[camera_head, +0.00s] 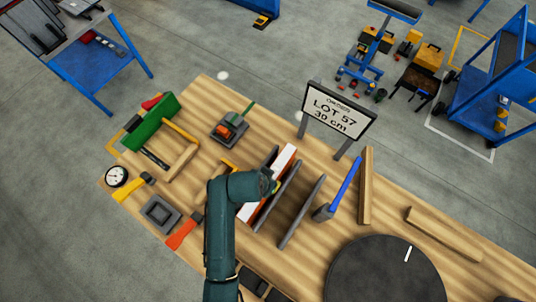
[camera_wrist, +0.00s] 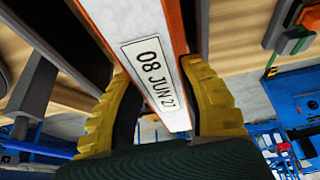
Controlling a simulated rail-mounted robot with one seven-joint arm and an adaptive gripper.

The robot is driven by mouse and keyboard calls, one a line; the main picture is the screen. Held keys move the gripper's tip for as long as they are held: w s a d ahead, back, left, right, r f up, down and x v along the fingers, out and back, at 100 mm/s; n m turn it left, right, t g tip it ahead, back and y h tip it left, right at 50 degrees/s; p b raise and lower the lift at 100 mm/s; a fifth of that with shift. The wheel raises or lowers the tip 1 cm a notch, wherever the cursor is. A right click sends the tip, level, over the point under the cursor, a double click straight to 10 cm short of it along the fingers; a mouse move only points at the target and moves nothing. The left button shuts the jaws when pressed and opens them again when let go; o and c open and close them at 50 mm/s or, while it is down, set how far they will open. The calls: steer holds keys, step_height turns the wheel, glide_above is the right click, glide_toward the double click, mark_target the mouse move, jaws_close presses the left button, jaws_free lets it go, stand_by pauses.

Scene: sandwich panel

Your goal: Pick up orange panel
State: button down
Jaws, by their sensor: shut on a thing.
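The orange panel (camera_head: 284,164) stands on edge among dark grey upright dividers on the wooden table in the head view. Its white top edge and thin orange sides show. In the wrist view, the panel (camera_wrist: 157,70) lies between my two yellow ribbed fingers, and its white edge carries a label reading "08 JUN 27". My gripper (camera_wrist: 160,108) is shut on it. In the head view my arm hides part of the panel and most of my gripper. Whether the panel's lower edge touches the table is hidden.
Dark dividers (camera_head: 302,212) stand close to the panel's right. A "LOT 57 30 cm" sign (camera_head: 338,112) stands behind it. A dark round disc (camera_head: 385,272) lies at the right front. A green block (camera_head: 150,122), a gauge (camera_head: 117,176) and tools crowd the table's left.

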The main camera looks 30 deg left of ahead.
stand_by(0.3)
step_height(320, 180, up, 23)
steer(key=p, duration=1)
stand_by(0.4)
